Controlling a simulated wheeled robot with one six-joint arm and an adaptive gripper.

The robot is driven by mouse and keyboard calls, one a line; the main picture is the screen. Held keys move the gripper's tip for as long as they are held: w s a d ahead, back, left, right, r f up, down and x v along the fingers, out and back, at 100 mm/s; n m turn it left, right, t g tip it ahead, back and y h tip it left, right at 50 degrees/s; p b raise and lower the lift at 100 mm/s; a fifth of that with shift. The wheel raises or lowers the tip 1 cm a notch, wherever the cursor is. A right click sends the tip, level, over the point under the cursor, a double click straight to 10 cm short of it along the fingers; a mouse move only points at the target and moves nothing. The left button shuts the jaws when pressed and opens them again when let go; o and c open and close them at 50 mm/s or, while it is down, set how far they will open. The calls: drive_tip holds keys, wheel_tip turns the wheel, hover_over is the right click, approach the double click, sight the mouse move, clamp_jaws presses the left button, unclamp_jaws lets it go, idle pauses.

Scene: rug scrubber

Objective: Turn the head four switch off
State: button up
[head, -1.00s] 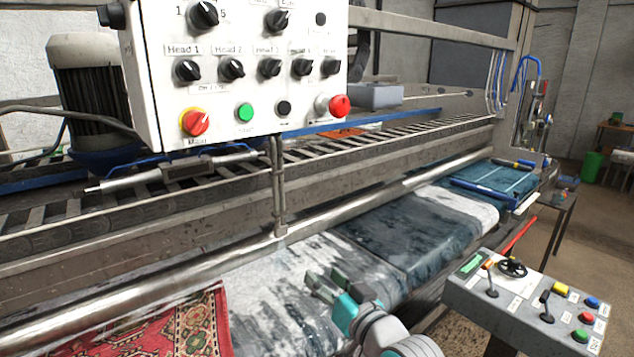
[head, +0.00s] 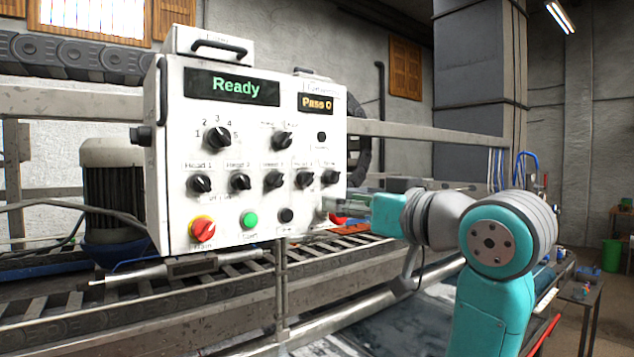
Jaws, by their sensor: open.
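The white control box (head: 170,205) carries a row of black rotary knobs. The head four switch (head: 304,179) is the fourth knob in the row, under a small blurred label. Its exact pointer angle is hard to read. My gripper (head: 338,207) is at the box's lower right edge, below and right of that knob and apart from it. It is open, seen side-on, with nothing visible between its fingers. It partly covers the red stop button (head: 338,220).
Knobs for head one (head: 200,185), head two (head: 239,182) and head three (head: 273,181) are to the left. Another knob (head: 330,178) is close on the right. The display (head: 232,87) reads "Ready". A green button (head: 249,220) and a red-yellow main switch (head: 202,229) are below.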

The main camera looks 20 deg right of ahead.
sight(312, 180)
drive_tip(key=shift+n, duration=0.3)
drive_tip(key=w+a+r, duration=0.1)
drive_tip(key=w, duration=0.1)
drive_tip(key=w+a+r, duration=0.1)
drive_tip(key=w, duration=0.2)
drive_tip(key=w+a+r, duration=0.1)
drive_tip(key=w, duration=0.2)
drive_tip(key=shift+w+a, duration=0.1)
drive_tip(key=shift+w, duration=0.15)
clamp_jaws()
